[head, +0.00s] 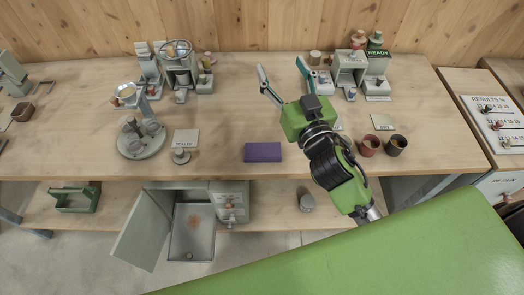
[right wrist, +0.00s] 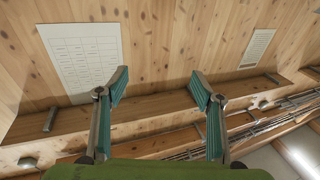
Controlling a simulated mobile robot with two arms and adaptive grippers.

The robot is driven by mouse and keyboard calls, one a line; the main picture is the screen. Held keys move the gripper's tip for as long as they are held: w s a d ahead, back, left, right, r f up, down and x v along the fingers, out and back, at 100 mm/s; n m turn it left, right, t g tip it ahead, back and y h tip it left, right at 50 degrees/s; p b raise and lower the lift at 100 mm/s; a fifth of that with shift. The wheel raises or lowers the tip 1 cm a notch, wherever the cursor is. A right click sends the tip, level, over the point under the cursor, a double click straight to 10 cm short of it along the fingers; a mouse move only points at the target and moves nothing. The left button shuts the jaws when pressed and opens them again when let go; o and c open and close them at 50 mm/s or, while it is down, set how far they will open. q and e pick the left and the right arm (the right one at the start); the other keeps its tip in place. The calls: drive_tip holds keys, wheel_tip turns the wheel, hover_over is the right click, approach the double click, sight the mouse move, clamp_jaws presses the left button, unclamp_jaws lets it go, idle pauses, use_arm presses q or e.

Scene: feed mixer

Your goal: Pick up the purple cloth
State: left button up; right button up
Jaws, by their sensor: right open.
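The purple cloth (head: 262,152) lies flat and folded near the front edge of the wooden bench in the head view, left of my right arm. My right gripper (head: 281,80) is open and empty, raised above the bench, up and to the right of the cloth in the picture. In the right wrist view its two fingers (right wrist: 158,92) are spread apart with nothing between them, facing the wooden wall. The cloth is not in the right wrist view. My left gripper is not in view.
The bench top (head: 230,120) is clear around the cloth. A small metal weight (head: 180,156) and a card (head: 186,138) are to its left. A red cup (head: 369,146) and a dark cup (head: 396,145) are right of my arm. An open cabinet (head: 145,230) is below.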

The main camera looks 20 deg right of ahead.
drive_tip(key=s+a+r+n+g+y, duration=0.1)
drive_tip(key=s+a+r+n+y, duration=0.1)
drive_tip(key=a+r+n+y, duration=1.05)
drive_tip(key=s+a+f+n+g+y, duration=0.35)
drive_tip(key=a+g+y, duration=0.2)
drive_tip(key=g, duration=0.25)
drive_tip(key=m+g+h, duration=0.1)
drive_tip(key=g+h, duration=0.8)
drive_tip(key=h, duration=0.5)
approach(263, 150)
drive_tip(key=p+x, duration=0.1)
drive_tip(key=x, duration=0.2)
drive_tip(key=shift+a+r, duration=0.1)
drive_tip(key=shift+a, duration=0.1)
drive_tip(key=p+x, duration=0.2)
drive_tip(key=x, duration=0.2)
drive_tip(key=shift+w+f, duration=0.1)
drive_tip(key=shift+f, duration=0.25)
drive_tip(key=shift+w+a+f, duration=0.15)
drive_tip(key=shift+f, duration=0.4)
drive_tip(key=c, duration=1.2)
